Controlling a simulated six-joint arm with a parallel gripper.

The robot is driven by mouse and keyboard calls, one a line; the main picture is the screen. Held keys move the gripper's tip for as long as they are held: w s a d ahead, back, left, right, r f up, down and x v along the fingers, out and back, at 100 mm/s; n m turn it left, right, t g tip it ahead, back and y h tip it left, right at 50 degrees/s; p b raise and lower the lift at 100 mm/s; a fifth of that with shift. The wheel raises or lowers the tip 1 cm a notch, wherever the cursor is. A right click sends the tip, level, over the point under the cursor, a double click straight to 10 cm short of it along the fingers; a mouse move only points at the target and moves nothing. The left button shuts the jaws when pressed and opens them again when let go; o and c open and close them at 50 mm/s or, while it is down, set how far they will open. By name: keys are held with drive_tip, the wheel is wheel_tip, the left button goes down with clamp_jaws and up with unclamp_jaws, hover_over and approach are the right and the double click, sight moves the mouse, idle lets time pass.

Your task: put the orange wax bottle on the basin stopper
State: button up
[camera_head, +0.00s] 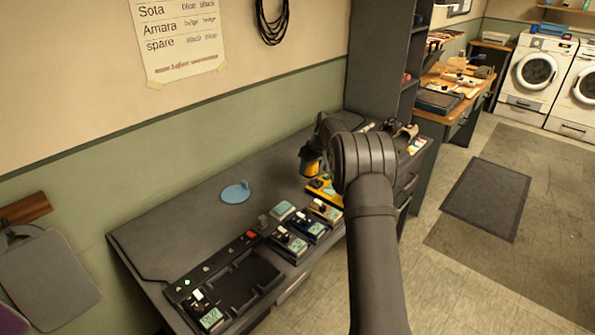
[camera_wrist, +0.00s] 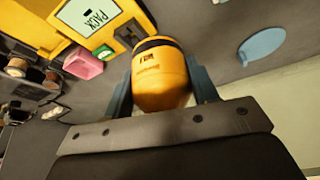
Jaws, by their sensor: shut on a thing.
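The orange wax bottle (camera_head: 311,164), with a dark band near one end, is between the fingers of my gripper (camera_wrist: 162,85). The bottle (camera_wrist: 161,75) fills the gap in the wrist view, with a blue-grey finger on each side, so the gripper is shut on it. In the head view my arm hides most of the gripper, and I cannot tell whether the bottle touches the bench. The basin stopper (camera_head: 236,193) is a light blue disc with a small tab, lying bare on the bench left of the bottle. It also shows in the wrist view (camera_wrist: 262,46), apart from the bottle.
A yellow device (camera_head: 322,190) sits just in front of the bottle. Several small boxed devices (camera_head: 310,228) line the bench's front edge. A black tray (camera_head: 220,285) lies at the front left. The grey bench top (camera_head: 275,178) is clear between bottle and stopper.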

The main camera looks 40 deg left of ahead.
drive_tip(key=shift+s+d+r, duration=0.1)
drive_tip(key=shift+d+r, duration=0.05)
drive_tip(key=shift+r, duration=0.1)
drive_tip(key=s+a+r+n, duration=0.1)
drive_tip(key=s+a, duration=0.8)
drive_tip(key=s, duration=0.5)
approach(233, 199)
drive_tip(key=shift+w+a+f, duration=0.15)
drive_tip(key=shift+w+a, duration=0.35)
drive_tip(key=shift+a, duration=0.2)
drive_tip(key=shift+s+a+f, duration=0.25)
drive_tip(key=shift+a, duration=0.05)
drive_tip(key=shift+f, duration=1.9)
drive_tip(key=shift+f, duration=0.15)
drive_tip(key=o, duration=1.1)
